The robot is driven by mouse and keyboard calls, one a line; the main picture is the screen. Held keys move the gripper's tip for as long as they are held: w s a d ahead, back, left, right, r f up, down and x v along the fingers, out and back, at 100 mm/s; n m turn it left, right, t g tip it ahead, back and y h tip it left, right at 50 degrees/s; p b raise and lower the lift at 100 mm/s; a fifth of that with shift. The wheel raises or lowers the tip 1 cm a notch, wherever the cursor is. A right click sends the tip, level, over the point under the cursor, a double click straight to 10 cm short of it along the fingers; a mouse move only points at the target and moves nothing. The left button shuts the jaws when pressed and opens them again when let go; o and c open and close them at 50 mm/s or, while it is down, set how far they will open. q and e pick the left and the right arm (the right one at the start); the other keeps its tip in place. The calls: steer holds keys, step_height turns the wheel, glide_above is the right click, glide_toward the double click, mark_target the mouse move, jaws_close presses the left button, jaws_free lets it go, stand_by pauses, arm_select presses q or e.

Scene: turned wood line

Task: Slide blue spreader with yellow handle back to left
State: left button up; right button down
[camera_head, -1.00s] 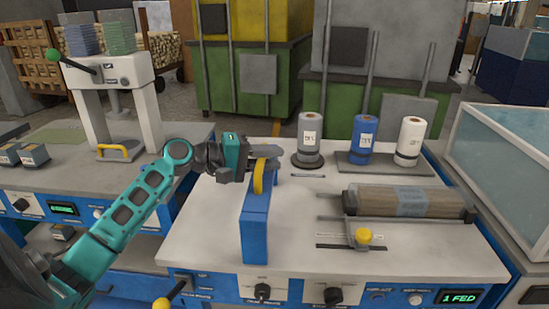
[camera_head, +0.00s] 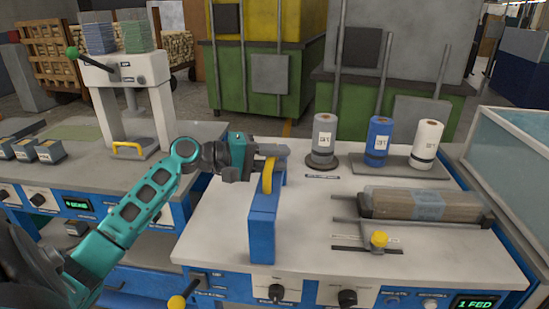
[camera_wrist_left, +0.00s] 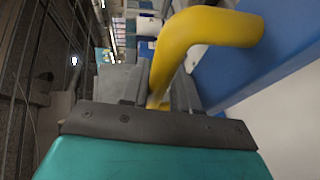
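The blue spreader (camera_head: 262,232) stands upright as a long narrow bar across the left part of the pale table (camera_head: 216,232). Its arched yellow handle (camera_head: 267,177) rises from its top. My left gripper (camera_head: 262,160) reaches in from the left at the handle. In the left wrist view the yellow handle (camera_wrist_left: 178,50) passes between the two grey fingers, which appear closed on it; the blue spreader (camera_wrist_left: 235,60) lies just to the right. The fingertips are partly hidden by the handle. My right gripper is not in view.
Grey (camera_head: 323,137), blue (camera_head: 378,140) and white (camera_head: 426,142) rolls stand at the back. A brown roller (camera_head: 425,205) and a yellow knob (camera_head: 379,239) lie to the right. A press (camera_head: 130,95) stands on the left bench. The tabletop left of the spreader is clear.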

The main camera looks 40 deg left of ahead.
arm_select(q)
steer(key=v, duration=1.3)
steer(key=shift+b, duration=0.35)
